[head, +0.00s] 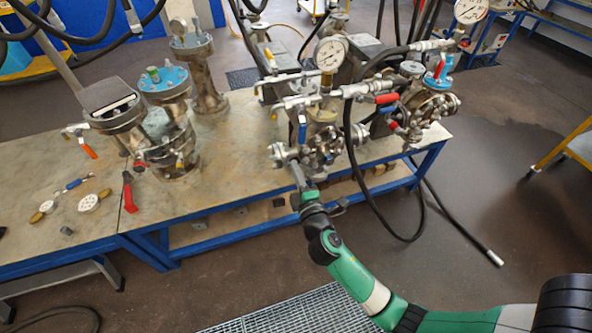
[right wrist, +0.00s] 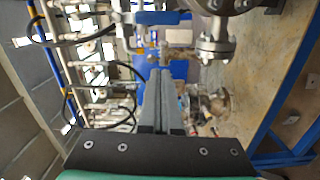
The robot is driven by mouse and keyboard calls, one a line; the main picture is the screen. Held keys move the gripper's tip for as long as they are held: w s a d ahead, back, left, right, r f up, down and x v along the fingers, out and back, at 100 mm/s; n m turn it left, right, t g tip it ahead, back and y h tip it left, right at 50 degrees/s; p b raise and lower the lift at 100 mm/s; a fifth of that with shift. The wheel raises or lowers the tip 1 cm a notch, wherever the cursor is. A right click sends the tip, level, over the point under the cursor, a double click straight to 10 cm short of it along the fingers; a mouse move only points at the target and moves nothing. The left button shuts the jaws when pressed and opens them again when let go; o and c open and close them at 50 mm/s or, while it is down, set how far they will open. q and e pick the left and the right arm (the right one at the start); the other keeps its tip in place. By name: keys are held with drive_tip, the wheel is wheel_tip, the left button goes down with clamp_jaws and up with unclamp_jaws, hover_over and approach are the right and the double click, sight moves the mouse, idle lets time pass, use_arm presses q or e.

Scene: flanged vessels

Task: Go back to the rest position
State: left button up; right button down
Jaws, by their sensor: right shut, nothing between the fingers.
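My right arm, green and black, comes in from the lower right in the head view. Its gripper (head: 299,180) is at the front edge of the workbench, just below a flanged vessel (head: 322,140) with valves. In the right wrist view, the fingers of the right gripper (right wrist: 164,75) are together with nothing between them. Beyond their tips are a blue part (right wrist: 160,18) and a metal flange (right wrist: 216,42). I cannot tell whether the fingertips touch the vessel. My left gripper does not show in either view.
A pressure gauge (head: 331,53) tops the middle vessel. A black hose (head: 425,225) hangs off the bench to the floor. The floor at right is clear near a yellow-framed cart (head: 578,140).

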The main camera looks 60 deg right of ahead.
drive_tip(key=shift+s+a, duration=0.25)
drive_tip(key=shift+s, duration=0.15)
drive_tip(key=shift+w, duration=0.1)
